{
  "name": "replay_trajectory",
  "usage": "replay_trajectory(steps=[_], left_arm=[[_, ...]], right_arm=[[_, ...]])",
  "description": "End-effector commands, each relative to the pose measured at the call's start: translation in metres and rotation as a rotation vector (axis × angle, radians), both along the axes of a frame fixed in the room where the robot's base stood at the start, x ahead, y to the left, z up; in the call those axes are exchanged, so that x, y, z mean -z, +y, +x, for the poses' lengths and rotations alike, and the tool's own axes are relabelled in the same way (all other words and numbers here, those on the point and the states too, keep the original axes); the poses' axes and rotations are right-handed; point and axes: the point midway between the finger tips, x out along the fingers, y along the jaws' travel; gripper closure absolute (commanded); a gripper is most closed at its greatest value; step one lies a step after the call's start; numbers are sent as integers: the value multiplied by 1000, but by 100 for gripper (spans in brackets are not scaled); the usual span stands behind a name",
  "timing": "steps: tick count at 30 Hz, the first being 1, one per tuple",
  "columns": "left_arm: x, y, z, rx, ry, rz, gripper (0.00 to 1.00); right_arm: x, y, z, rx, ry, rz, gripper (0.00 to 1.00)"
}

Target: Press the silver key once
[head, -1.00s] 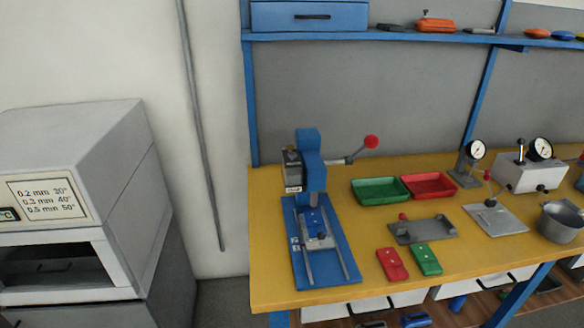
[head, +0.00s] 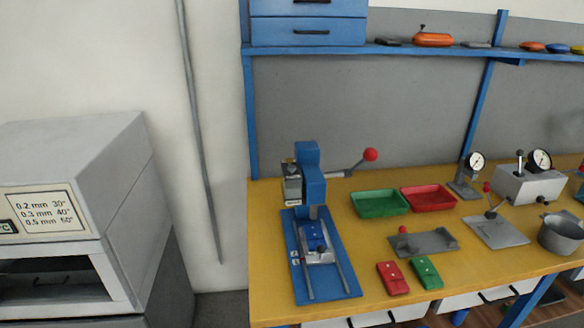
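I cannot pick out a silver key in the head view. A blue bench press (head: 308,160) with a red-knobbed lever (head: 370,155) stands at the left end of the yellow bench. A small grey box (head: 292,185) with a pale label is on the press's left side; any keys on it are too small to tell. A grey cabinet (head: 75,170) at the left bears a sign (head: 42,213) with millimetre and degree values. Neither of my grippers is in view.
The yellow bench (head: 270,240) holds a green tray (head: 380,212), a red tray (head: 430,207), a grey fixture (head: 423,242), small red (head: 392,278) and green (head: 427,272) blocks, gauges and a pot (head: 561,236). A floor gap separates cabinet and bench.

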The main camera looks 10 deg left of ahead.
Motion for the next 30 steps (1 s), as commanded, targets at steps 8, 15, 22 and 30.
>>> replay_trajectory(steps=[8,15,22,30], left_arm=[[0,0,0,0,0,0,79],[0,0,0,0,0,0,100],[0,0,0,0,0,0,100],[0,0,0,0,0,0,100]], right_arm=[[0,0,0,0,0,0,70],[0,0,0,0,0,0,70],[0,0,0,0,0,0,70],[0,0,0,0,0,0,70]])
